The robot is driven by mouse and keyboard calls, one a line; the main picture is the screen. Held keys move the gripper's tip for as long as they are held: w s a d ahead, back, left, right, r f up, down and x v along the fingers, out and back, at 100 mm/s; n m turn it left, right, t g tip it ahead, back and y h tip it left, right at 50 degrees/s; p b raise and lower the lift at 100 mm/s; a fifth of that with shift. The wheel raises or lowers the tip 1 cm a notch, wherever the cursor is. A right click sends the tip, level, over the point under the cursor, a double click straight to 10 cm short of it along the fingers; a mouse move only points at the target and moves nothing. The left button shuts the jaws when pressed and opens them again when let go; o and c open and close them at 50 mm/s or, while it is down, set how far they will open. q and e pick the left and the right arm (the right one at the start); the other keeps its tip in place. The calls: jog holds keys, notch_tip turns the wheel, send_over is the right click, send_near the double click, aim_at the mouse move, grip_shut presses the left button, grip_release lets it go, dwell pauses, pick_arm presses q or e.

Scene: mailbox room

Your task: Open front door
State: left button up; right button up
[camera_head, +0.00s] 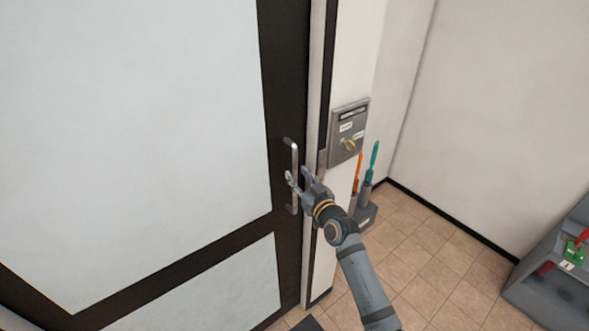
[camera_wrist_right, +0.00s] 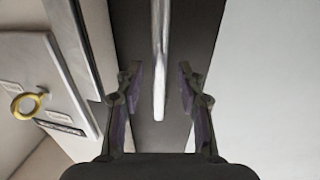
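The front door (camera_head: 140,120) is dark-framed with large white panels and looks shut against its white frame. Its vertical metal bar handle (camera_head: 294,155) is on the dark right stile. My right gripper (camera_head: 297,177) is at the handle's lower half, reaching in from the right. In the right wrist view the fingers (camera_wrist_right: 160,75) are open and apart, and the handle bar (camera_wrist_right: 159,60) lies between them in the picture. I see no finger pressed on the bar; the exact depth is hard to tell. My left gripper is out of view.
A metal wall panel (camera_head: 348,131) with labels and a yellow ring knob (camera_head: 349,145) is right of the door. Orange and teal-handled tools (camera_head: 372,163) stand in a grey holder (camera_head: 367,213) below it. A grey unit (camera_head: 545,280) stands at far right. Tiled floor between is clear.

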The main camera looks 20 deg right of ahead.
aim_at(296, 173)
jog(key=shift+w+a, duration=0.2)
jog(key=shift+w, duration=1.3)
grip_shut()
